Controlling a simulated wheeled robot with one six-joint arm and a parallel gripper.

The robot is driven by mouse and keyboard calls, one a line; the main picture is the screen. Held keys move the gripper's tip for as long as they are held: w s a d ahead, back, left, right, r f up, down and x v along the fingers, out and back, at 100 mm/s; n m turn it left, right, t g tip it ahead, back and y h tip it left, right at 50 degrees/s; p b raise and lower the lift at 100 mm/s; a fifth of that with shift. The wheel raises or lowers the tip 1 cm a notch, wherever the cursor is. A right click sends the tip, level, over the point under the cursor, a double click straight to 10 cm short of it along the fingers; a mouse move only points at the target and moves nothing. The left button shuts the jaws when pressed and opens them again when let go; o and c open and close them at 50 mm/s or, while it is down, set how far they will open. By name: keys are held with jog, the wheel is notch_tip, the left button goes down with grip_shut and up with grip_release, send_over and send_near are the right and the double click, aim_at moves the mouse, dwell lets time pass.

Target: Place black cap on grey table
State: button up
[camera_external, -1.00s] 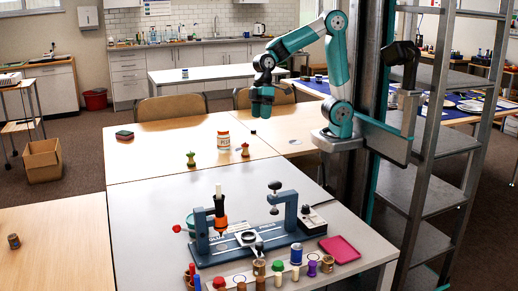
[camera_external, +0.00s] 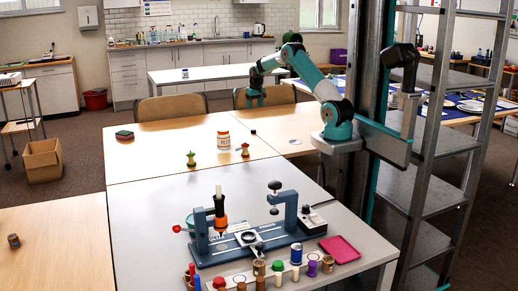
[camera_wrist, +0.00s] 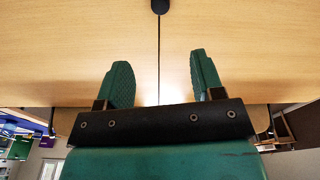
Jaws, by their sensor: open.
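The black cap (camera_external: 253,132) is a small dark piece on the light wooden table, right of the white and red jar. It also shows at the top edge of the wrist view (camera_wrist: 160,6), by the dark seam between tabletops, partly cut off. My gripper (camera_external: 256,104) is beyond and above it, near the table's far edge. In the wrist view my green fingers (camera_wrist: 160,75) are spread apart with nothing between them. The grey table (camera_external: 142,232) is in front, bearing a blue clamp device.
Chairs (camera_external: 171,107) stand behind. A metal shelf (camera_external: 432,160) is at right. The grey table's left part is clear.

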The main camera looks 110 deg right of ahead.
send_over(253, 132)
jog(key=d, duration=0.1)
jog(key=f, duration=0.6)
jog(key=s+f, duration=0.1)
jog(key=f, duration=0.1)
jog(key=shift+f, duration=0.4)
jog(key=shift+w+f+p, duration=0.1)
jog(key=shift+f+p, duration=0.3)
jog(key=shift+f, duration=2.25)
jog(key=c, duration=1)
jog(key=shift+c, duration=0.5)
jog(key=shift+r, duration=0.1)
